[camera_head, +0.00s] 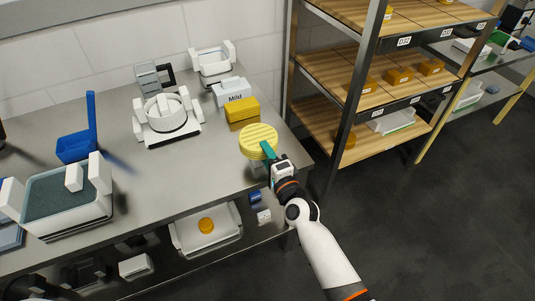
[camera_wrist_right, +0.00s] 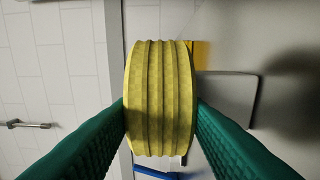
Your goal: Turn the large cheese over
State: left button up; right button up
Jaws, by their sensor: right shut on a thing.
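The large cheese (camera_head: 258,140) is a yellow round with ridges, near the right end of the steel table. My right gripper (camera_head: 268,152) is shut on it from the near side. In the right wrist view the cheese (camera_wrist_right: 160,85) stands between the two green fingers, which press on its opposite sides. Its ridged rim faces that camera. In the head view a broad ridged face shows, tilted towards the camera. The cheese looks raised off the tabletop, with a darker patch below it. My left gripper is in neither view.
Behind the cheese are a yellow block (camera_head: 242,111) and a grey-white box labelled "Mild" (camera_head: 236,98). A white press (camera_head: 166,122) stands further left, a blue holder (camera_head: 77,147) beyond it. A shelf rack with cheeses (camera_head: 350,70) stands right. The middle tabletop (camera_head: 190,175) is clear.

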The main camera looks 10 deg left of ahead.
jog(key=shift+r, duration=0.1)
jog(key=shift+f+b, duration=0.3)
dwell(0.5)
jog(key=o, duration=1.1)
jog(key=shift+o, duration=0.4)
jog(key=shift+f, duration=0.15)
jog(key=p+v, duration=0.2)
jog(key=v, duration=0.7)
jog(key=shift+p, duration=0.35)
jog(key=shift+s, duration=0.1)
